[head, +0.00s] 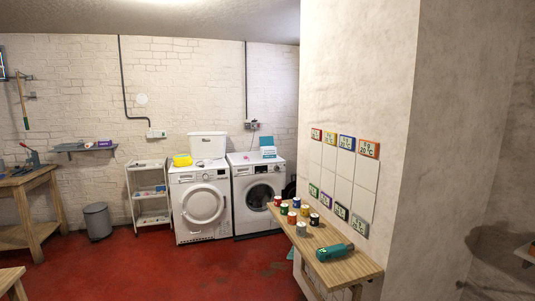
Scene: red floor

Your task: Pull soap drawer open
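Two white front-loading machines stand side by side at the back wall. The right machine (258,205) has a dark round door, and a pale panel that looks like its soap drawer (243,171) is at its upper left; it appears shut, but it is small and far. The left machine (201,212) has a white round door and a panel (183,178) at its upper left that also looks shut. Neither of my grippers is in view.
A white rack (149,168), a grey bin (97,220) and a wooden workbench (40,180) stand left. Red floor (150,265) lies clear before the machines.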

